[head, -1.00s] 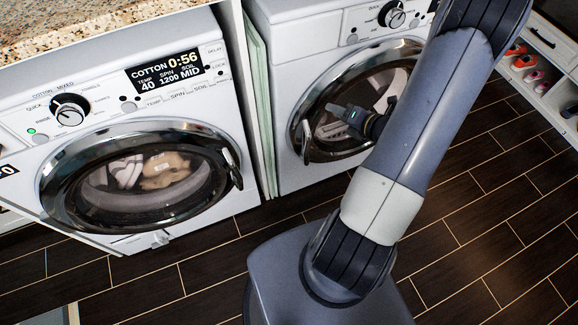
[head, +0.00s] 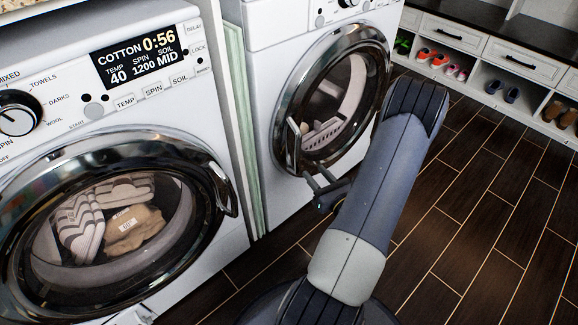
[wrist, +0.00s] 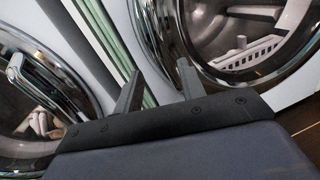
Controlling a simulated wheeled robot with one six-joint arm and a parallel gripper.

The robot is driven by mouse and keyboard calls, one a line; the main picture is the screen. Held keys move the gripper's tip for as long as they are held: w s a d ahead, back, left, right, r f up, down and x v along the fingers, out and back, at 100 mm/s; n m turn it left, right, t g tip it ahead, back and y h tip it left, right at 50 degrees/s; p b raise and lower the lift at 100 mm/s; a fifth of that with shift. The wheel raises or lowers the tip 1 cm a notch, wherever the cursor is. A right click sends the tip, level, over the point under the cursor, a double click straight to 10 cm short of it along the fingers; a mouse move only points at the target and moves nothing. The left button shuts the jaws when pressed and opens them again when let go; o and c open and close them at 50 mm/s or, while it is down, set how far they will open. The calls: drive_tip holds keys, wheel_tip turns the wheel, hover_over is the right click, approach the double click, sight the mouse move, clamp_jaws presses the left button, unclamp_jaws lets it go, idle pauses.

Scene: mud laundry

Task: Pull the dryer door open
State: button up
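The dryer seems to be the right-hand white machine, with a round chrome-rimmed door (head: 347,62) that looks closed. Its upright handle (head: 293,140) is on the door's left edge. A pale slotted piece shows inside through the glass. My gripper (head: 316,176) is just below and right of the handle, apart from it in the head view. In the wrist view my gripper (wrist: 157,82) has its two fingers spread with nothing between them. The dryer door (wrist: 190,50) is beyond the right finger there; I cannot make out its handle in that view.
The washer (head: 150,85), with a lit display and clothes inside, stands at left; its door handle (head: 222,190) sticks out. A narrow pale green panel (head: 245,130) is between the machines. Dark floor (head: 480,200) is open at right, before a shoe cabinet (head: 480,45).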

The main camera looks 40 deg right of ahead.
sight(299, 155)
drive_tip(key=w, duration=0.3)
drive_tip(key=w+d+b, duration=0.1)
drive_tip(key=w, duration=0.6)
drive_tip(key=shift+w+d, duration=0.15)
drive_tip(key=shift+w, duration=0.2)
clamp_jaws()
